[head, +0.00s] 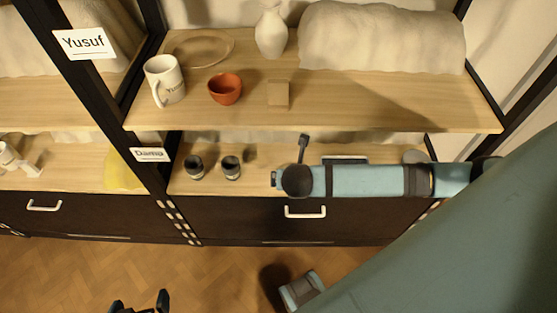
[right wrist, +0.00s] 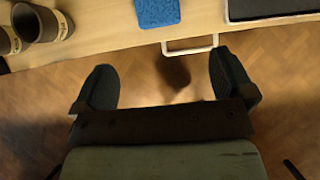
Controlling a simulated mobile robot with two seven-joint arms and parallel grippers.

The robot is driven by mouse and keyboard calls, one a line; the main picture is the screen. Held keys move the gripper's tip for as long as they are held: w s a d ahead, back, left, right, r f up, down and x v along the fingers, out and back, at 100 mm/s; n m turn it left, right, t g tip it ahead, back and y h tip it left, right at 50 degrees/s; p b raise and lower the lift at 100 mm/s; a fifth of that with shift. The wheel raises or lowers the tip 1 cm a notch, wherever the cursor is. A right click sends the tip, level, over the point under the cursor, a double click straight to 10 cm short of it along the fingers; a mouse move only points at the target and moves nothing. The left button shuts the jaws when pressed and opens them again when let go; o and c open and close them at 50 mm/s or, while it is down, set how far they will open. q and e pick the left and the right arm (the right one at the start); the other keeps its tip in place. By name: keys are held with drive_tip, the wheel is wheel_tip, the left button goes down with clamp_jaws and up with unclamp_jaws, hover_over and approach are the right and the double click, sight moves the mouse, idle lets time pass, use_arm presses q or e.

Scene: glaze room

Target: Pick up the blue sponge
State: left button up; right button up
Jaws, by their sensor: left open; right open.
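The blue sponge (right wrist: 157,12) lies on the wooden shelf at the top of the right wrist view, cut off by the frame's edge. I cannot make it out in the head view, where my right arm covers part of the lower shelf. My right gripper (right wrist: 163,88) is open and empty, its two dark fingers spread on the near side of the shelf edge, apart from the sponge. My left gripper (head: 140,303) is open at the bottom of the head view, low over the floor and far from the shelf.
Two dark cups (head: 231,168) stand on the lower shelf (head: 182,186), left of my right arm. A dark flat item (right wrist: 275,8) lies right of the sponge. A drawer handle (head: 305,212) sticks out below. The upper shelf holds a mug (head: 164,80), red bowl (head: 225,89) and vase (head: 271,32).

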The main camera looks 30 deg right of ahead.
drive_tip(key=b+x, duration=0.2)
drive_tip(key=x, duration=0.6)
drive_tip(key=shift+d, duration=0.2)
drive_tip(key=shift+w+d+f, duration=0.1)
drive_tip(key=shift+w+f, duration=0.2)
drive_tip(key=b+x, duration=0.1)
drive_tip(key=x, duration=0.3)
drive_tip(key=shift+w+f+b, duration=0.1)
drive_tip(key=shift+w+b, duration=0.3)
drive_tip(key=shift+w+d+f, duration=0.1)
drive_tip(key=shift+w+f, duration=0.05)
drive_tip(key=shift+f, duration=0.05)
use_arm(q)
drive_tip(key=shift+w+d+f+t, duration=0.1)
drive_tip(key=shift+d+f+t, duration=0.2)
drive_tip(key=shift+f, duration=0.1)
use_arm(e)
drive_tip(key=shift+c, duration=0.2)
use_arm(q)
drive_tip(key=shift+f, duration=0.1)
use_arm(e)
drive_tip(key=c, duration=0.9)
